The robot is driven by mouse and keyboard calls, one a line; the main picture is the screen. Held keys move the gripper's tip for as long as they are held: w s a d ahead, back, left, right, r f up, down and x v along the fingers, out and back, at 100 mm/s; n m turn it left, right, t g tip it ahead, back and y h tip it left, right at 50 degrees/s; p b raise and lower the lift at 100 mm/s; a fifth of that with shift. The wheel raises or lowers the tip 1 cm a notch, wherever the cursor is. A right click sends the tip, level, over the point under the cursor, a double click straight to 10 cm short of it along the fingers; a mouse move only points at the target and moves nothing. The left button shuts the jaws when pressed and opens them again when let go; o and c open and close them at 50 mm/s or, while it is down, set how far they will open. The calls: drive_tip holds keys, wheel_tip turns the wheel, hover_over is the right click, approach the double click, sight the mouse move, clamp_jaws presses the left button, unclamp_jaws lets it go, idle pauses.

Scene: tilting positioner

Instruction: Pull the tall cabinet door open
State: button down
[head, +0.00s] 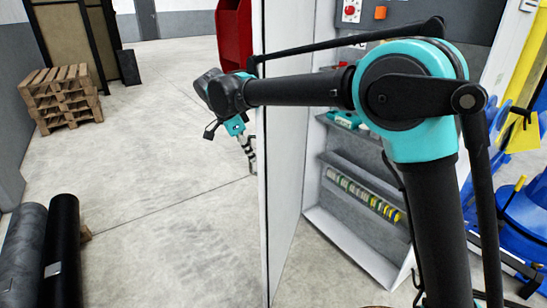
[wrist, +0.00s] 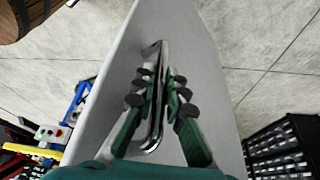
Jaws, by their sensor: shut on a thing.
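The tall cabinet door (head: 288,200) stands swung open in the head view, a pale panel seen nearly edge-on. The cabinet (head: 345,230) shows its inside to the right of the door. My gripper (head: 247,150) is on the left, outer side of the door, partly hidden behind my wrist. In the wrist view the door's grey face (wrist: 205,50) fills the middle. There my gripper (wrist: 160,92) has its green fingers closed around a shiny metal bar handle (wrist: 152,143), which runs lengthwise between them.
Cabinet shelves hold small items, including a row of yellow and green pieces (head: 365,193). The floor (head: 170,200) left of the door is clear. Blue and yellow equipment (head: 525,205) stands at right.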

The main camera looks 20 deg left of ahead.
drive_tip(key=a, duration=1.1)
drive_tip(key=shift+w+a, duration=0.2)
drive_tip(key=shift+w, duration=0.15)
drive_tip(key=c, duration=1.6)
unclamp_jaws()
drive_tip(key=shift+o, duration=0.2)
drive_tip(key=v, duration=1.2)
drive_tip(key=shift+d, duration=0.1)
